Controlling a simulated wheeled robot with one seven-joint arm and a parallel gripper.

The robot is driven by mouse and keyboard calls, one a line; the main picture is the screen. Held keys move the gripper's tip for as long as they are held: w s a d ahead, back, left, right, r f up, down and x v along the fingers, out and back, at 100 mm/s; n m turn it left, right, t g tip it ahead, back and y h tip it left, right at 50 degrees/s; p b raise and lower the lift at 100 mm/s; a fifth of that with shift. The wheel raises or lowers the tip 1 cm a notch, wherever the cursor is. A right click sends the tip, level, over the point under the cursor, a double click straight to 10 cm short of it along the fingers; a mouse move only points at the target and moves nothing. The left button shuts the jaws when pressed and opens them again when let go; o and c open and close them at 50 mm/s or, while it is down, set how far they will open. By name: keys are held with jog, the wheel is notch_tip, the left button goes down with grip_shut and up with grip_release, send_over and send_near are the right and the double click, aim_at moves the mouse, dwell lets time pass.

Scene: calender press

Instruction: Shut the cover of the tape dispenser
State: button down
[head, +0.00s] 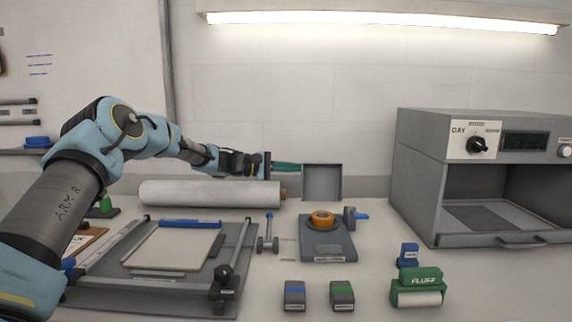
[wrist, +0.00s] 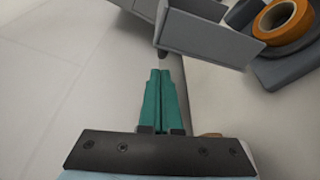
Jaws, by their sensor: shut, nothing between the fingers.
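The tape dispenser (head: 327,246) is a grey base on the table, right of centre in the head view. An orange tape roll (head: 322,218) lies in it and also shows at the top right of the wrist view (wrist: 284,20). Its grey box-like cover (head: 322,182) stands raised and open at the back, and shows in the wrist view (wrist: 206,36) too. My gripper (head: 300,167) has green fingers, shut and empty. It is level with the cover's upper left edge in the head view. In the wrist view the fingertips (wrist: 160,72) point toward the cover's edge; contact cannot be told.
A white roll (head: 210,194) lies behind the press board (head: 165,262) on the left. A grey oven-like machine (head: 480,175) stands at right. Two small blocks (head: 294,296) (head: 342,296) and a green lint roller (head: 416,287) are in front. A blue-handled lever (head: 355,216) adjoins the dispenser's right side.

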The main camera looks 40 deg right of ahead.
aim_at(321, 182)
jog(key=shift+p+x, duration=0.6)
jog(key=shift+x, duration=1.5)
jog(key=shift+a+b, duration=0.1)
jog(key=shift+b, duration=0.8)
